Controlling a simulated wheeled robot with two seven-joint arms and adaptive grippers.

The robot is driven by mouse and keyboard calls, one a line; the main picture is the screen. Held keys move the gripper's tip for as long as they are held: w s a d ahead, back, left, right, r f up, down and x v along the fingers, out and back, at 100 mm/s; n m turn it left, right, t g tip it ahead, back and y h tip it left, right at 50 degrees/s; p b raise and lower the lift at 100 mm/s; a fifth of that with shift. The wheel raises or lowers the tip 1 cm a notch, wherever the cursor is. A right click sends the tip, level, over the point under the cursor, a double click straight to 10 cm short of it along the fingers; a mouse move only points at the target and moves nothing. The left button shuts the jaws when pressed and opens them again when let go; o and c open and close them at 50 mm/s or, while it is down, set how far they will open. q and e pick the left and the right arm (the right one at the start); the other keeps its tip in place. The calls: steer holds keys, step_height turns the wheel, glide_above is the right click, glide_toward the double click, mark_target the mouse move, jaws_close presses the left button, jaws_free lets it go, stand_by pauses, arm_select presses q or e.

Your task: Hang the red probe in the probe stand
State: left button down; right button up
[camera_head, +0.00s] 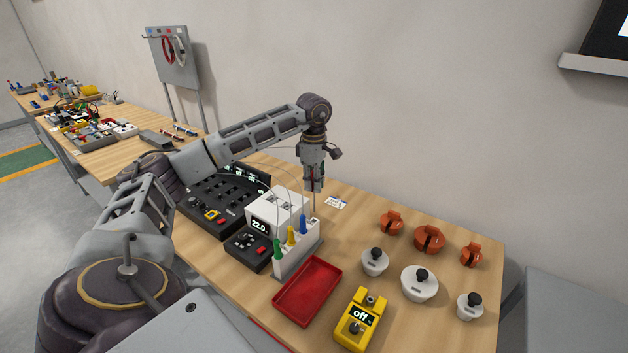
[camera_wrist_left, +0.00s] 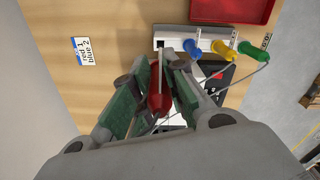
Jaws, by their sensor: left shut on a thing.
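My left gripper (camera_head: 313,187) is shut on the red probe and points down beside the white probe stand (camera_head: 298,259). In the left wrist view the red handle of the probe (camera_wrist_left: 158,102) sits between the green-padded fingers (camera_wrist_left: 150,90). Its thin metal shaft reaches over the end of the stand (camera_wrist_left: 203,32) past the blue probe. I cannot tell whether the shaft touches the stand. A green probe (camera_head: 277,248), a yellow probe (camera_head: 291,237) and a blue probe (camera_head: 303,225) hang in a row in the stand. My right gripper is not in view.
A white meter reading 22.0 (camera_head: 260,225) and black devices stand left of the stand. A red tray (camera_head: 308,291), a yellow device reading "off" (camera_head: 362,318), white weights (camera_head: 420,283) and orange weights (camera_head: 429,239) are nearby. A label card (camera_head: 337,202) lies behind the stand.

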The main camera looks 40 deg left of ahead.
arm_select(q)
steer(key=shift+f+b, duration=0.55)
steer(key=shift+f, duration=0.8)
stand_by(1.3)
steer(key=shift+f, duration=0.4)
stand_by(0.4)
steer(key=shift+f+b, duration=0.7)
steer(key=shift+f, duration=0.1)
stand_by(0.3)
steer(key=shift+f+b, duration=0.45)
steer(key=shift+f, duration=0.4)
steer(key=shift+f+b, duration=0.55)
steer(key=shift+f, duration=0.35)
stand_by(0.6)
